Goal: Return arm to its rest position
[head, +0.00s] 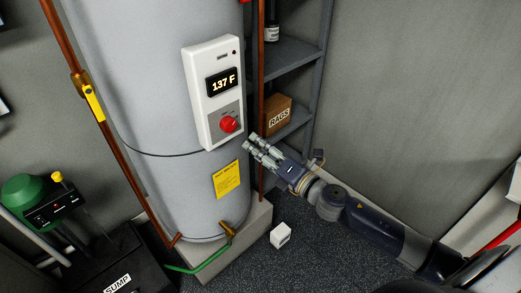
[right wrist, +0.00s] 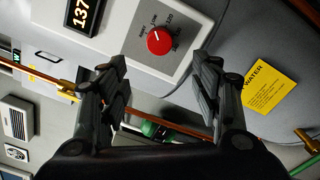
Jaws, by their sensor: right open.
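My right gripper (head: 258,144) is in front of the water heater (head: 130,100), just right of and below the red dial (head: 229,124) on its white control box (head: 198,75). The box's display reads 137 F. In the right wrist view, the two fingers of the right gripper (right wrist: 163,85) stand apart with nothing between them. The red dial (right wrist: 159,40) is beyond the fingertips and apart from them. My left gripper is not in either view.
A shelf (head: 295,52) with a RAGS box (head: 278,115) stands behind the right gripper. A small white box (head: 281,236) lies on the dark floor below. A black SUMP unit (head: 110,270) is at lower left. A copper pipe (head: 262,60) runs beside the tank.

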